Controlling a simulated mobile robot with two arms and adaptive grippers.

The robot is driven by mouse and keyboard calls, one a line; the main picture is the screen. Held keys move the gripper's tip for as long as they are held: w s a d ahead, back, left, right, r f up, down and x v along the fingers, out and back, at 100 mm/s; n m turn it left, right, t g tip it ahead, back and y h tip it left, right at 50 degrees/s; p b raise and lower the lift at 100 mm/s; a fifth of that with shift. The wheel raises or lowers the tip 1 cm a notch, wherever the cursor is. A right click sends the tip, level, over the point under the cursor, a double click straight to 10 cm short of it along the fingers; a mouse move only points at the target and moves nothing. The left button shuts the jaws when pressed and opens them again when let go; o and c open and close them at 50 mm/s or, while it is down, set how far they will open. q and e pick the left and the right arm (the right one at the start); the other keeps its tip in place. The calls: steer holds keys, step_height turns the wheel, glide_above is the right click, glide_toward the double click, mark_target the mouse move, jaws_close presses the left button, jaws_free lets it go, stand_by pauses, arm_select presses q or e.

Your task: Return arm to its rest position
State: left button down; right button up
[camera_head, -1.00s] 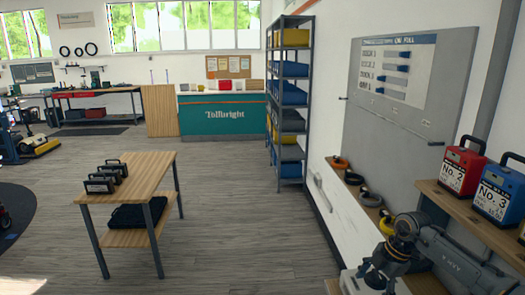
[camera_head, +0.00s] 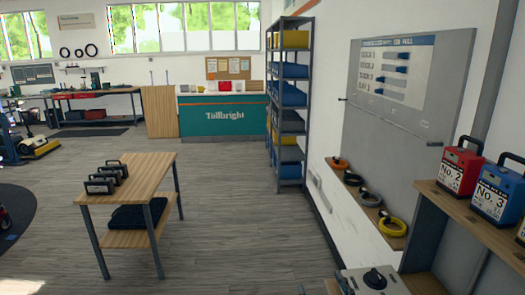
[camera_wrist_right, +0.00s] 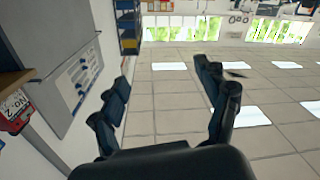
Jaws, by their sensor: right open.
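My right gripper (camera_wrist_right: 163,78) shows in the right wrist view, its two dark fingers spread apart with nothing between them. That view looks upside down, with ceiling panels behind the fingers. In the head view neither gripper shows, and my right arm is out of the picture. My left gripper is in no view.
A red No. 2 pack (camera_head: 460,168) and a blue No. 3 pack (camera_head: 497,190) stand on the wooden shelf (camera_head: 470,222) at right. A light box with a black knob (camera_head: 375,279) sits below. A ring ledge (camera_head: 369,198) lines the wall. A table (camera_head: 148,180) stands left; floor between is clear.

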steer(key=s+d+f+m+g+h, duration=0.2)
steer(key=s+d+f+g, duration=0.15)
steer(key=s+f, duration=0.25)
steer(key=s+d+f+m+g+h, duration=0.2)
steer(key=s+d+f+g, duration=0.15)
steer(key=s+f, duration=0.3)
steer(key=s+f+g+y, duration=0.15)
steer(key=s+g, duration=0.25)
steer(key=s, duration=0.5)
steer(key=s+f+g, duration=0.3)
steer(key=s, duration=0.5)
step_height(320, 180, down, 29)
steer(key=s+n+g+b, duration=0.1)
steer(key=s+b, duration=0.1)
steer(key=s+d+f+g, duration=0.1)
steer(key=s+d+f, duration=0.1)
steer(key=s+f, duration=1.4)
steer(key=shift+s+d+g, duration=0.25)
steer(key=shift+d+g, duration=0.05)
steer(key=shift+d, duration=0.1)
